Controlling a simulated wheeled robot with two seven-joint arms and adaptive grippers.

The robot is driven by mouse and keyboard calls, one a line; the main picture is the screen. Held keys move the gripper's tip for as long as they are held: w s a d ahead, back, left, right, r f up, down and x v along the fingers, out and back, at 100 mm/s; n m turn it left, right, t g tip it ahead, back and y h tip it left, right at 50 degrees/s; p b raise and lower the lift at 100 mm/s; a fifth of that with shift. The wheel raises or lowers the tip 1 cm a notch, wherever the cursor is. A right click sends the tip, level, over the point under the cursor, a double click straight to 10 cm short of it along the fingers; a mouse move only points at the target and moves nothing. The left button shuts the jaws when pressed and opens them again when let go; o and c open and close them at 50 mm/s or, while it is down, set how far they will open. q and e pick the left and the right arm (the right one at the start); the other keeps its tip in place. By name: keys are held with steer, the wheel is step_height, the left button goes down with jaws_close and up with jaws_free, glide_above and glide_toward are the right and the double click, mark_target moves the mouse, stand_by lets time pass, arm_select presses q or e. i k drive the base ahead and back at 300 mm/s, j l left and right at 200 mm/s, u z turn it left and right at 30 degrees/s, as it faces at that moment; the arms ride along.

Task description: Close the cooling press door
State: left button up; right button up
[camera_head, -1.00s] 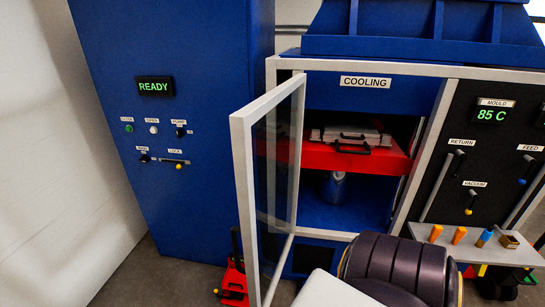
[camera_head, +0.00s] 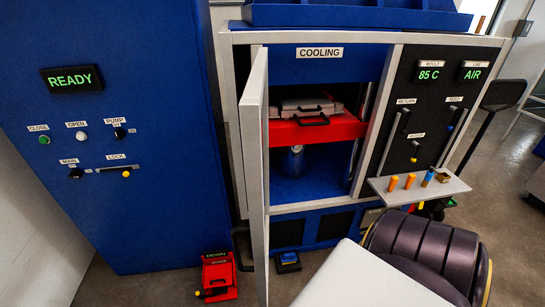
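The cooling press door (camera_head: 255,180) is a pale-framed door standing open at the left side of the cooling bay, swung out towards me. I see it almost edge-on, so its pane is mostly hidden. A dark curved handle (camera_head: 241,250) shows low on its left side. The cooling press (camera_head: 318,68) is a blue cabinet with a pale frame and a COOLING label. Inside its open bay are a red shelf (camera_head: 345,128), a grey mould with dark handles (camera_head: 305,107) and a blue cylinder (camera_head: 293,162). Neither of my grippers is in view.
A tall blue cabinet (camera_head: 120,210) reading READY stands left. A red unit (camera_head: 217,275) and a small blue-topped pedal (camera_head: 288,262) are on the floor near the door. A small shelf (camera_head: 440,187) with several coloured items juts out right. Floor is open at far right.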

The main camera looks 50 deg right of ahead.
mark_target(253, 104)
steer(key=i+j+z, duration=0.1)
steer(key=z, duration=0.35)
steer(key=i+j+z, duration=0.1)
steer(key=z, duration=0.35)
steer(key=i+j+z, duration=0.2)
steer(key=z, duration=0.25)
steer(key=j+z, duration=0.2)
steer(key=z, duration=0.25)
steer(key=i+j+z, duration=0.2)
steer(key=j+z, duration=0.25)
